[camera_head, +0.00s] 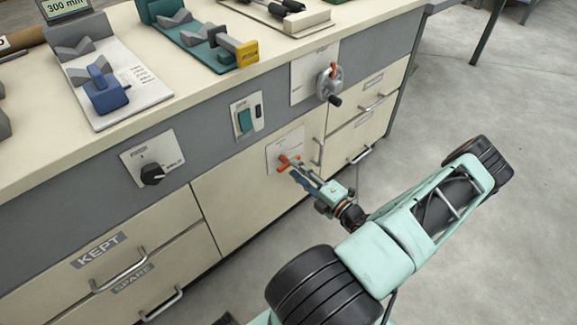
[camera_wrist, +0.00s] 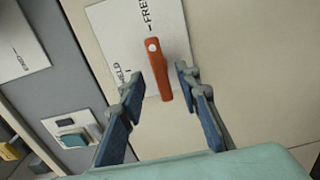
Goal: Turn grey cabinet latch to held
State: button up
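The latch is an orange-red lever (camera_wrist: 160,72) on a pale plate (camera_wrist: 108,28) marked HELD and FREE. In the wrist view the lever runs from its pivot near the top down between my fingers, with FREE above the pivot and HELD to the left. The lever (camera_head: 284,162) and plate (camera_head: 291,144) also show in the head view, on a cream cabinet door. My gripper (camera_wrist: 160,82) is open, one finger on each side of the lever's lower part, with gaps visible. In the head view my gripper (camera_head: 298,174) is at the lever, partly covering it.
A hand crank (camera_head: 329,84) sits up and right of the latch, a green rocker switch (camera_head: 245,120) up and left, and a black knob (camera_head: 152,173) farther left. Drawers with bar handles flank the door. The floor (camera_head: 500,95) at right is clear.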

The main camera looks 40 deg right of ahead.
aim_at(286, 161)
jog(key=shift+w+a+b, duration=0.15)
jog(key=shift+w+b, duration=0.2)
jog(key=shift+w, duration=1.8)
jog(key=shift+c, duration=0.4)
grip_shut()
